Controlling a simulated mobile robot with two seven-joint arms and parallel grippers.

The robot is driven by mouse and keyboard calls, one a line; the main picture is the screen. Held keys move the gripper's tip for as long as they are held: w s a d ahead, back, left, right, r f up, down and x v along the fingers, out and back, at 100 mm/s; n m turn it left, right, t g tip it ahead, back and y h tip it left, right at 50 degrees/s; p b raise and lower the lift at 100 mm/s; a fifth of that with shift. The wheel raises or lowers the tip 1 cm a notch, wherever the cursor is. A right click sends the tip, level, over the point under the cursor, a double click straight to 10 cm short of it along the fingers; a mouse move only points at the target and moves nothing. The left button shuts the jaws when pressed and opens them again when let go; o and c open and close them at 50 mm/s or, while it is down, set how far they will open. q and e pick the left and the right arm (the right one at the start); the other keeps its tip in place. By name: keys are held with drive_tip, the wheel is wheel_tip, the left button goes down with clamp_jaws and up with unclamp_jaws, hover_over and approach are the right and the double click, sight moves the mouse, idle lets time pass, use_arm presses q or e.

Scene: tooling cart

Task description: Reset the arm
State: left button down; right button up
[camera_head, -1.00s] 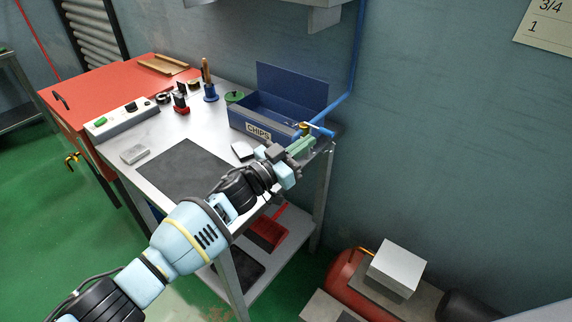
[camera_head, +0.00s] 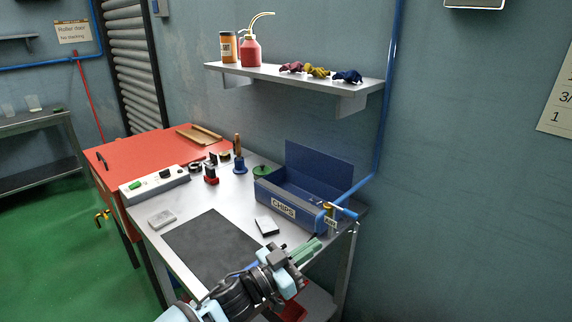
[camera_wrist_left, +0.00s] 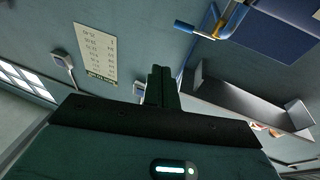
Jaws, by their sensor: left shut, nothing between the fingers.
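My left gripper (camera_head: 309,249) is shut and empty, with its green fingers together. It is in front of the cart's right part, below and in front of the blue CHIPS box (camera_head: 284,210) in the head view. My left arm comes in from the bottom edge and hides part of the cart's front edge. In the left wrist view the shut fingers (camera_wrist_left: 161,76) point toward the wall, with nothing between them. My right gripper is in neither view.
The cart top holds a dark mat (camera_head: 212,245), a small black-and-white block (camera_head: 266,226), a grey block (camera_head: 162,218) and a switch box (camera_head: 155,185). A blue pipe (camera_head: 386,100) runs down the wall. A wall shelf (camera_head: 290,75) holds bottles and rags.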

use_arm(q)
drive_tip(key=s+a+f+n+t+y, duration=0.2)
drive_tip(key=s+a+f+n+y, duration=0.3)
drive_tip(key=s+a+f, duration=0.45)
drive_tip(key=s+a+f+n+t+y, duration=0.1)
drive_tip(key=s+a+f+n+y, duration=0.4)
drive_tip(key=f, duration=0.7)
drive_tip(key=s+a+f+g+y, duration=0.2)
drive_tip(key=s+a+f, duration=0.2)
drive_tip(key=s+a, duration=0.3)
drive_tip(key=s+a+f+g+y, duration=0.2)
drive_tip(key=s+a+f, duration=0.3)
drive_tip(key=s, duration=0.9)
drive_tip(key=shift+s+a+g+y, duration=0.2)
drive_tip(key=shift+a+g+y, duration=0.1)
drive_tip(key=shift+a+y, duration=0.55)
